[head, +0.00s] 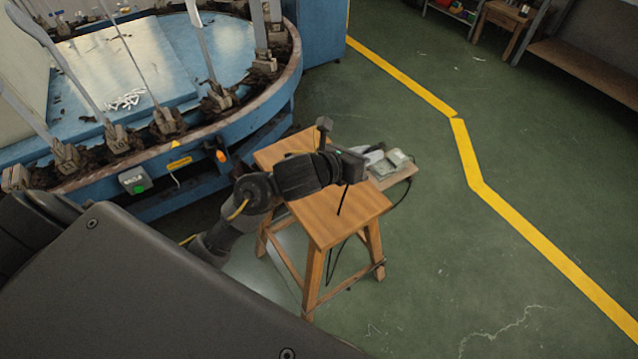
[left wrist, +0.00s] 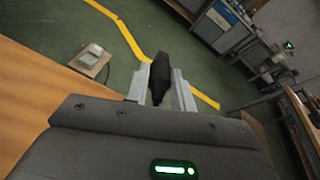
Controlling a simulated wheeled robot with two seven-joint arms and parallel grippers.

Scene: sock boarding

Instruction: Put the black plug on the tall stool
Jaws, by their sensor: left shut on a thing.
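The tall wooden stool (head: 350,222) stands on the green floor in the middle of the head view, with its seat below my left arm. My left gripper (head: 353,168) is above the right part of the seat. It is shut on the black plug (left wrist: 160,82), which shows between the two fingers in the left wrist view. A thin black cord (head: 342,200) hangs below the gripper in the head view. Part of the seat also shows at the left of the left wrist view (left wrist: 45,95). My right gripper is not in view.
A pale box (head: 397,157) lies on a low wooden board behind the stool. A big round blue machine (head: 215,160) with a rusty rim stands at the left. A bench (head: 590,70) is at the far right. The floor right of the stool is free, with a yellow line (head: 465,155).

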